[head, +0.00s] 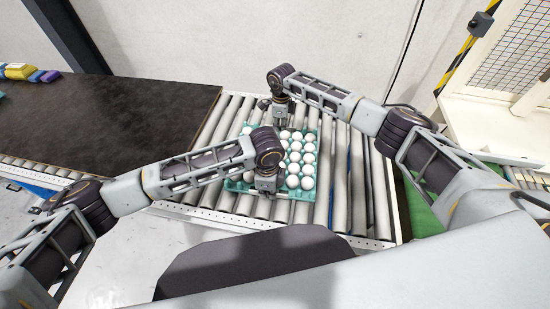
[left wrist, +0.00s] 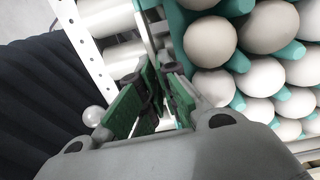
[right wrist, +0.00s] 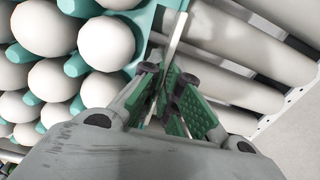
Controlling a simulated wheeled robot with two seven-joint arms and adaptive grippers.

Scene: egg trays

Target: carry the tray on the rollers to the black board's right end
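The teal tray (head: 240,185) full of white eggs rests on the rollers (head: 340,190), in the middle of the head view. My left gripper (head: 266,190) is at its near edge and my right gripper (head: 280,108) at its far edge. In the left wrist view the fingers (left wrist: 158,75) are close together on a thin strip at the tray's side (left wrist: 178,25). In the right wrist view the fingers (right wrist: 161,75) close likewise on a strip beside the tray (right wrist: 143,45). The black board (head: 120,115) lies left of the rollers; its right end is beside them.
Yellow and blue items (head: 25,72) sit at the board's far left. Bare rollers lie right of the tray. A white wall stands behind. A cream frame with wire mesh (head: 515,45) stands at the right, near a green surface (head: 422,210). The board's right part is clear.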

